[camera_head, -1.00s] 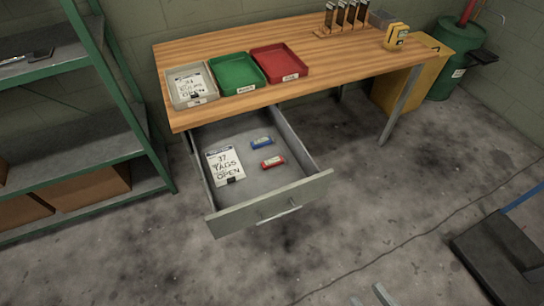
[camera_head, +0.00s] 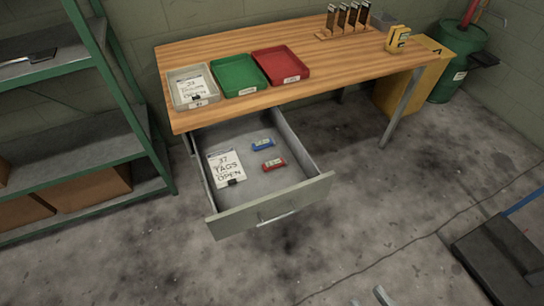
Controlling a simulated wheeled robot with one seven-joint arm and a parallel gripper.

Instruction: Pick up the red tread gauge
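The red tread gauge (camera_head: 274,164) lies flat in the open grey drawer (camera_head: 270,207) under the wooden bench. A similar blue gauge (camera_head: 263,144) lies just behind it, apart from it. A white tag card with black lettering (camera_head: 227,168) lies in the drawer to the left of both. My gripper (camera_head: 371,298) shows only as grey finger-like tips at the bottom edge, on the floor side in front of the drawer and well apart from the gauge. The rest of it is out of frame.
The wooden bench (camera_head: 225,53) above the drawer's back holds a grey tray (camera_head: 194,103), a green tray (camera_head: 237,75) and a red tray (camera_head: 281,68). A green shelf (camera_head: 75,130) stands left. A dark flat-topped object (camera_head: 495,255) is at lower right. Floor in front of the drawer is clear.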

